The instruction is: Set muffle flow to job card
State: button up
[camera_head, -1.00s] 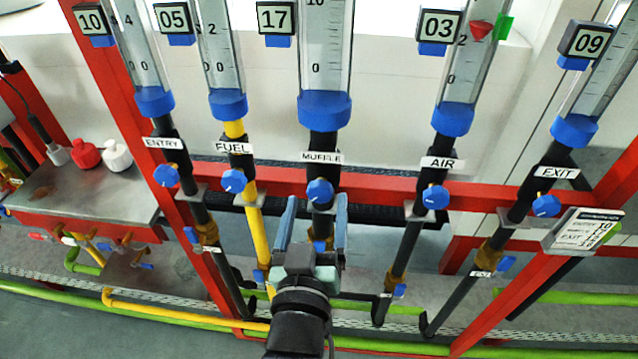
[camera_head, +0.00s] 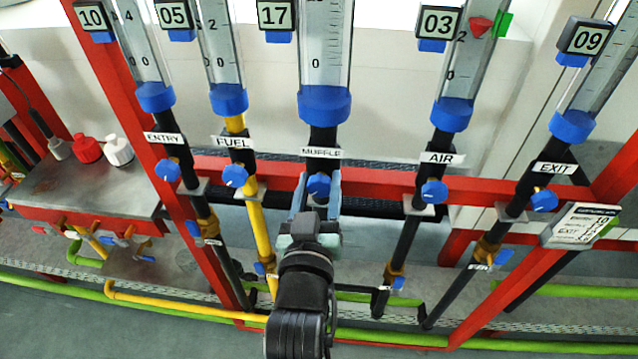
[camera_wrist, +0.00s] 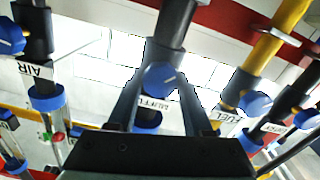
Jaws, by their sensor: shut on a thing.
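The muffle knob (camera_head: 319,187) is a round blue knob on the dark pipe under the "MUFFLE" label (camera_head: 320,152). My gripper (camera_head: 319,190) reaches up from below with a finger on each side of this knob and is shut on it.
Similar blue knobs stand on both sides: entry (camera_head: 167,170), fuel (camera_head: 235,176), air (camera_head: 434,192) and exit (camera_head: 544,200). A red crossbar (camera_head: 385,182) runs behind the pipes. A metal bench (camera_head: 85,190) with small bottles is at the left.

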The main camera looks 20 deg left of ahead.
grip_shut()
jog(key=shift+n, duration=0.3)
jog(key=o, duration=1)
grip_release()
jog(key=shift+s, duration=0.1)
jog(key=b+v, duration=0.3)
jog(key=v, duration=0.9)
jog(key=shift+s, duration=0.4)
jog(key=shift+d, duration=0.15)
